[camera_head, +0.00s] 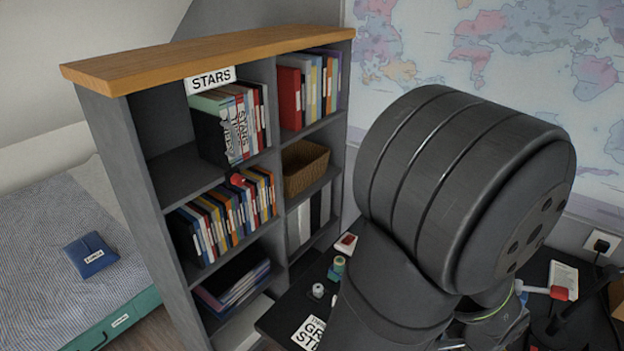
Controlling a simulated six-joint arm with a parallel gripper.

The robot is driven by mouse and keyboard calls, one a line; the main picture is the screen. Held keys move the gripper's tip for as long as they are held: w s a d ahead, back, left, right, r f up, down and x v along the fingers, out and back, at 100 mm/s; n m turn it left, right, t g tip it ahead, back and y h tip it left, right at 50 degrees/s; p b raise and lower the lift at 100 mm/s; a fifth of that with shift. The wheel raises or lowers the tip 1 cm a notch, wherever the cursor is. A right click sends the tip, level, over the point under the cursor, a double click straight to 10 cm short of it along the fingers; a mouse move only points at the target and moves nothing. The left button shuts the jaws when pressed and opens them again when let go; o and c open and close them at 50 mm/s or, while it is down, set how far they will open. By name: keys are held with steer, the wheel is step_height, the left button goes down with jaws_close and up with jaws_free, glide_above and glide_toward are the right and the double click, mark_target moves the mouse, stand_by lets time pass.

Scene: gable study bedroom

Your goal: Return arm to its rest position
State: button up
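My arm's thick dark grey links fill the centre and right of the head view, rising from the bottom edge. A smaller dark part of my arm with a yellow-green band shows at the lower right, mostly hidden behind the large link. I cannot make out my gripper's fingers. A short pale rod with a red end (558,292) sticks out beside that part; I cannot tell what it belongs to.
A grey bookcase (130,180) with a wooden top holds books, a wicker basket (305,168) and a "STARS" label (210,80). Small items and a printed sheet (308,333) lie on the dark desk (280,318). A bed (50,230) stands left; a wall map (480,45) hangs behind.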

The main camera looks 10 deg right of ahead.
steer(key=s+d+r, duration=0.1)
steer(key=d, duration=0.6)
steer(key=s+d+r, duration=0.1)
steer(key=d, duration=0.6)
steer(key=shift+s+d+r, duration=0.25)
steer(key=shift+s, duration=0.1)
steer(key=w+d+r+m+t+h, duration=0.1)
steer(key=w+d+r+m+t, duration=0.1)
steer(key=w+r+m, duration=0.5)
steer(key=w+d+r+m+t, duration=0.2)
steer(key=w+r+m, duration=0.15)
steer(key=r, duration=0.55)
steer(key=w+x, duration=0.1)
steer(key=x, duration=0.8)
steer(key=shift+w+n, duration=0.2)
steer(key=shift+n, duration=0.15)
steer(key=shift+f, duration=0.1)
